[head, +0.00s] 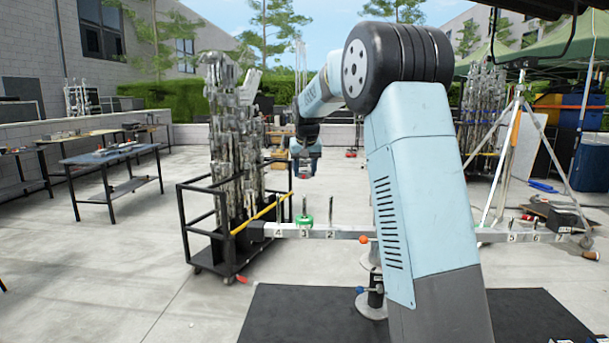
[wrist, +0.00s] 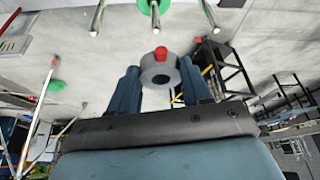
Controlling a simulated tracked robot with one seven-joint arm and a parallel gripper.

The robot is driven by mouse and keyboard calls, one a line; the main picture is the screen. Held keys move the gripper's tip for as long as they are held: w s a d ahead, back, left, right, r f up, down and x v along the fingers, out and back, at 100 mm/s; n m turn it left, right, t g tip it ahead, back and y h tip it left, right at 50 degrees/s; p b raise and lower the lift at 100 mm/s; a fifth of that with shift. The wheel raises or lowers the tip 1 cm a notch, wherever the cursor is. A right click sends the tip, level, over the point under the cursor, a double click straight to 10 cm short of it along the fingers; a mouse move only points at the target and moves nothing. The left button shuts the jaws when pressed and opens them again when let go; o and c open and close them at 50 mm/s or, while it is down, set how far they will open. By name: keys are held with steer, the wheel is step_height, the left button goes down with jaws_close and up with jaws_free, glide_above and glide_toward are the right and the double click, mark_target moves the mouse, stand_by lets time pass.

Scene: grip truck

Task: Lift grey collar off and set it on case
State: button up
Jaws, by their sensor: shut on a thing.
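My gripper (wrist: 160,68) is shut on the grey collar (wrist: 152,77) in the wrist view. The collar is a thick grey ring with a dark hole and a red knob, and it sits between the two blue fingers. In the head view my gripper (head: 306,158) hangs above the numbered rail (head: 325,232), near pegs 3 and 2. The collar is apart from the pegs (wrist: 97,17) seen in the wrist view. In the head view a green collar (head: 304,219) sits on the rail around peg 3. I cannot tell for certain which thing is the case.
A black cart (head: 205,243) full of metal stands is behind the rail's left end. Dark tables (head: 110,157) stand at the left. A tripod (head: 505,150) and a dark box (head: 560,217) are at the right. Open concrete floor lies at the front left.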

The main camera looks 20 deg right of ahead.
step_height(320, 180, up, 9)
stand_by(1.6)
